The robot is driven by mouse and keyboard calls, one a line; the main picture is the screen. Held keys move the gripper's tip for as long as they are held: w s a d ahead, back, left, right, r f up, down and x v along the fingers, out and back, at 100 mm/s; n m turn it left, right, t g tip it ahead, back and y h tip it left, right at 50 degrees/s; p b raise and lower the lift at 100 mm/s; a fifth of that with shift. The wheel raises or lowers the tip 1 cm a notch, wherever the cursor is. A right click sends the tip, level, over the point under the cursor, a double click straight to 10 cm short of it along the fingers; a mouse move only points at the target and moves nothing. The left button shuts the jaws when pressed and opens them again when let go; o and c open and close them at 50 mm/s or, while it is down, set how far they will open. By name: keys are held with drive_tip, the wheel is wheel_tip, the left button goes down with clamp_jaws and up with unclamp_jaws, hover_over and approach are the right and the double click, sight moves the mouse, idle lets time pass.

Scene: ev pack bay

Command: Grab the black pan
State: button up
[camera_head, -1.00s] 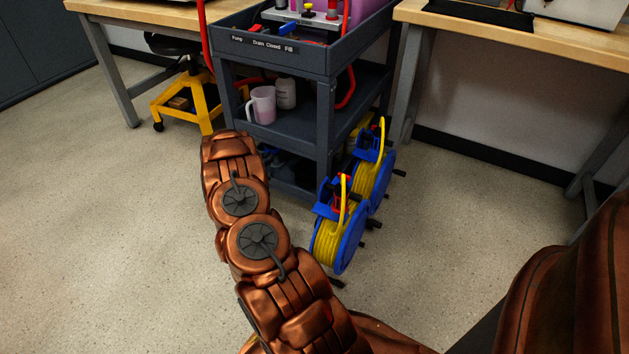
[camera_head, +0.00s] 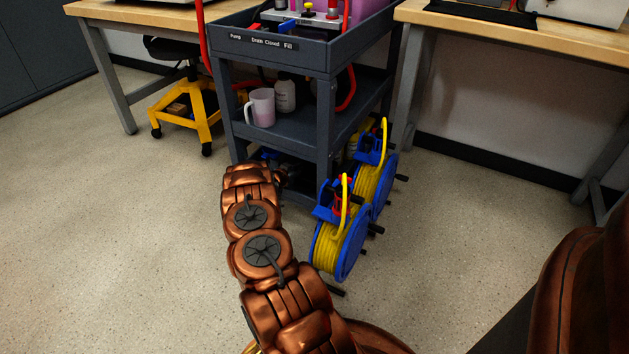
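My copper-coloured arm reaches forward, its far end in front of the lower shelf of the dark grey cart (camera_head: 328,140). My gripper is hidden beyond that end, so its fingers and anything in them do not show. No black pan can be made out for sure. Dark shapes (camera_head: 300,172) lie in shadow on the cart's lowest shelf, partly behind my arm, too dark to identify.
A pinkish jug (camera_head: 262,107) and a white bottle (camera_head: 285,95) stand on the cart's middle shelf. Blue reels with yellow hose (camera_head: 340,240) stand on the floor to the right. A yellow-based stool (camera_head: 185,117) is at the back left. The left floor is clear.

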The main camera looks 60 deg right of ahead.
drive_tip(key=shift+x, duration=1.15)
drive_tip(key=shift+c, duration=0.2)
clamp_jaws()
